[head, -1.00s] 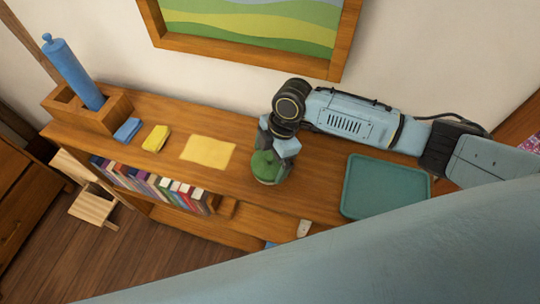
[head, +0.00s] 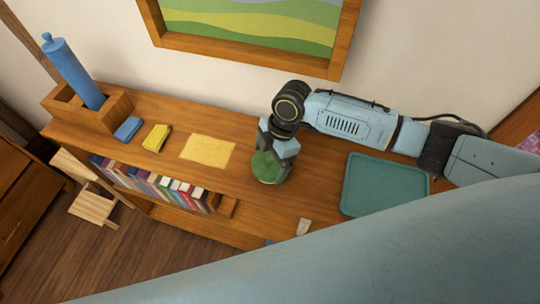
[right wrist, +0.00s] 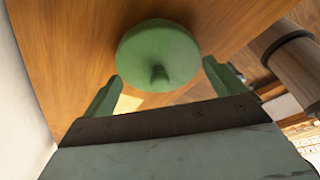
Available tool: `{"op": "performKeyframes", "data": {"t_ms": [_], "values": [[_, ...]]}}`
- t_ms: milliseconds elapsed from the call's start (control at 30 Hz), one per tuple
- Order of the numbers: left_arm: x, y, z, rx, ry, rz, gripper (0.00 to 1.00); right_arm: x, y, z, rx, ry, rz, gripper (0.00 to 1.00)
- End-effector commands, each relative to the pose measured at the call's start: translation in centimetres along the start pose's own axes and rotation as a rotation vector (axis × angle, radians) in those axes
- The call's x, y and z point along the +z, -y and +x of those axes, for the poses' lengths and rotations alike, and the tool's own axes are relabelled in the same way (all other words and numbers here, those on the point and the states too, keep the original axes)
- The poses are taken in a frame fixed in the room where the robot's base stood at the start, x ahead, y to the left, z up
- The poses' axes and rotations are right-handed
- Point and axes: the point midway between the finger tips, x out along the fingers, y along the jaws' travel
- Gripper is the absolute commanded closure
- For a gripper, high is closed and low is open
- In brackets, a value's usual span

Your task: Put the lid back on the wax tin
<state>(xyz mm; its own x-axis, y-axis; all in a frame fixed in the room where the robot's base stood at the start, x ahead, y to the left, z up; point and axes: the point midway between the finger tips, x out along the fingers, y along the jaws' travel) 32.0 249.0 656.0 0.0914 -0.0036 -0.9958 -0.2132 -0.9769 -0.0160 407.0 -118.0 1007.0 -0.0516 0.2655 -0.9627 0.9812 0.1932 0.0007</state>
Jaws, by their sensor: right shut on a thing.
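A round green lid with a small knob (right wrist: 158,48) fills the upper middle of the right wrist view. In the head view the green lid (head: 266,167) shows at the wooden shelf top, between the fingers of my right gripper (head: 274,159). The gripper points down and is shut on the lid, with one finger on each side of it. A paler green rim shows under the lid; I cannot tell whether this is the wax tin or how the lid sits on it. My left gripper is not in view.
A teal tray (head: 385,187) lies to the right on the shelf top (head: 215,178). A yellow sheet (head: 208,151), a yellow block (head: 156,138), a blue block (head: 127,129) and a wooden holder (head: 84,122) with a blue cylinder (head: 72,70) are to the left. Books stand below.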

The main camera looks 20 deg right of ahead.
Motion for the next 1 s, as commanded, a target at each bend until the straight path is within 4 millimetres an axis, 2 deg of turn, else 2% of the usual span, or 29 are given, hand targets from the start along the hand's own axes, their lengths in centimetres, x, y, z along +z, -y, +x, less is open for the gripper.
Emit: {"op": "performKeyframes", "data": {"t_ms": [267, 300, 633, 767, 1000], "values": [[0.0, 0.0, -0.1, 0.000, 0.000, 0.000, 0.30, 0.0, 0.0, 0.1, 0.000, 0.000, 0.000, 0.31], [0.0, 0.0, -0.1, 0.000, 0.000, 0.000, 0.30, 0.0, 0.0, 0.1, 0.000, 0.000, 0.000, 0.00], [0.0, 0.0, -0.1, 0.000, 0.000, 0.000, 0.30, 0.1, 0.0, -0.5, 0.001, 0.000, 0.001, 0.00], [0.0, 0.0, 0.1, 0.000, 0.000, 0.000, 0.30, 0.1, -0.1, -2.3, 0.003, 0.001, -0.001, 0.00], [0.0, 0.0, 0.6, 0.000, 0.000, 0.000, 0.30, 0.1, -0.1, -7.8, 0.005, 0.001, -0.001, 0.00]]}}
